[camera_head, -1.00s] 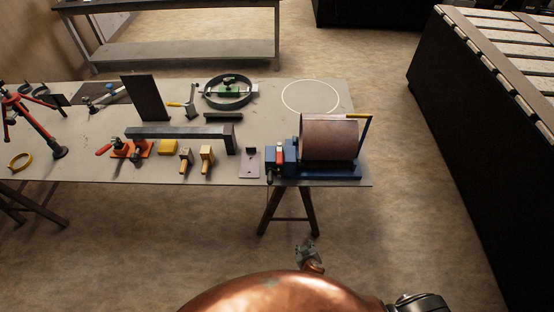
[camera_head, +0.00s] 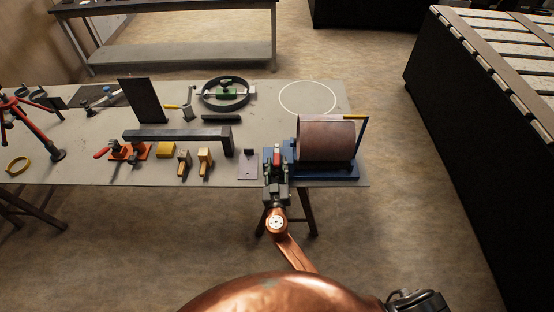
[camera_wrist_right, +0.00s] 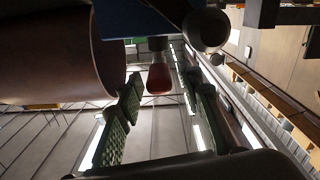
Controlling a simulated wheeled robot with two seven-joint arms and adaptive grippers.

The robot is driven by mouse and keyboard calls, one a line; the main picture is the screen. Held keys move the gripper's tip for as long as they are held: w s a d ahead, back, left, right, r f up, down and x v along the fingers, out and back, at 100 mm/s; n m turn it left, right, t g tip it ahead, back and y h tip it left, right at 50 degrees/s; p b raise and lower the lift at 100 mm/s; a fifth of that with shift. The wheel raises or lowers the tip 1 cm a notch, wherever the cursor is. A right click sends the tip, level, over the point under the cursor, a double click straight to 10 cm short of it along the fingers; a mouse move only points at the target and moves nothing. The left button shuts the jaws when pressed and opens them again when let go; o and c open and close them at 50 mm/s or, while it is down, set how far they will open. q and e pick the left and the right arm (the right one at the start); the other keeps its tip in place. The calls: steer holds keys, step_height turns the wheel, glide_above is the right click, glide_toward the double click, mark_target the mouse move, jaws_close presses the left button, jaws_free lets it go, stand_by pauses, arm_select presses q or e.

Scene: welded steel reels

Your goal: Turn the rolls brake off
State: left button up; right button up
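The rolls are a blue-based machine (camera_head: 335,175) with a brown roll (camera_head: 327,138) at the near right corner of the table. A lever with a red grip (camera_head: 277,152) stands at the left end of its base, probably the brake. My right gripper (camera_head: 276,162) is at the lever from the near side. In the right wrist view, the red grip (camera_wrist_right: 159,78) is between the two green-padded fingers of the open gripper (camera_wrist_right: 166,108), with gaps on both sides. My left gripper is not in view.

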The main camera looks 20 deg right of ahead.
steer(key=shift+x, duration=1)
jaws_close()
